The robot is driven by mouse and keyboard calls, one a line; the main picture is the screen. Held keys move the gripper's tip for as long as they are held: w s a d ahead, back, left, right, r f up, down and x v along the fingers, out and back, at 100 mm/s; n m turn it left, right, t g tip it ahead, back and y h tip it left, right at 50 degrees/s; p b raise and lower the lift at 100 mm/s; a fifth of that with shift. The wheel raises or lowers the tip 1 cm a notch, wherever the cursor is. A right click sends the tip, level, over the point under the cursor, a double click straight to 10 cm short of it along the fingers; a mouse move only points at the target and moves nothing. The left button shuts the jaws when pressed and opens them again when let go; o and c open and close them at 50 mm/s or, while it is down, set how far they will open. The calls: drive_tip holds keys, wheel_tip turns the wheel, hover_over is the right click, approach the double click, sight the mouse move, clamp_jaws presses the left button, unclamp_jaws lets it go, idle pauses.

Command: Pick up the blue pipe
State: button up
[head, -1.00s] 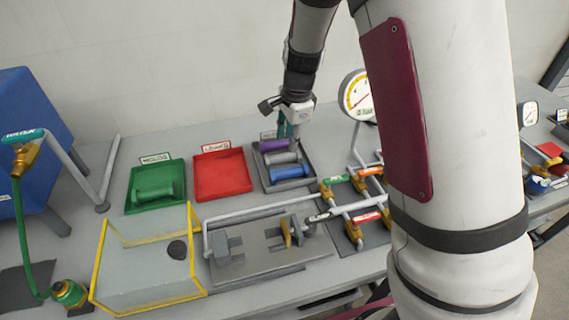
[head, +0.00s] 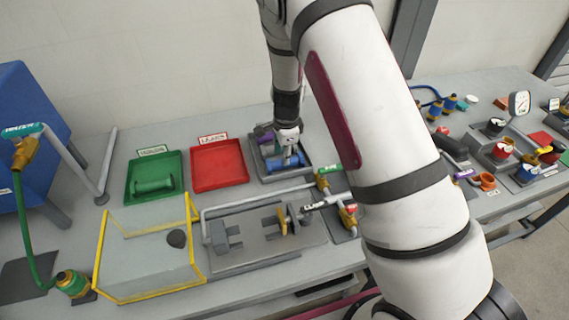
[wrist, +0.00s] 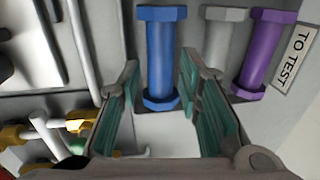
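The blue pipe (wrist: 161,52) lies in the grey tray (head: 308,172), with flanged ends. In the wrist view my gripper (wrist: 160,72) is open, with one teal-padded finger on each side of the pipe's near end. Gaps show between the pipe and both fingers, and whether the fingers reach down to its depth is hard to tell. In the head view my gripper (head: 287,158) is low over the tray and hides much of the pipe (head: 274,165).
A grey pipe (wrist: 222,45) and a purple pipe (wrist: 262,50) lie beside it, close to one finger. A red tray (head: 219,165) is empty; a green tray (head: 170,165) holds a green pipe (head: 154,186). Piping and a brass valve (head: 322,178) stand close by.

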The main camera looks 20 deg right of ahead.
sight(298, 160)
drive_tip(key=shift+w+d+f+p, duration=0.1)
drive_tip(key=shift+w+f+p, duration=0.05)
drive_tip(key=shift+f, duration=0.7)
drive_tip(key=shift+w+d+f+p, duration=0.1)
drive_tip(key=shift+w+f+p, duration=0.1)
drive_tip(key=shift+f, duration=0.6)
drive_tip(key=shift+w+d+f+p, duration=0.1)
drive_tip(key=shift+f+p, duration=0.05)
drive_tip(key=shift+f, duration=0.7)
clamp_jaws()
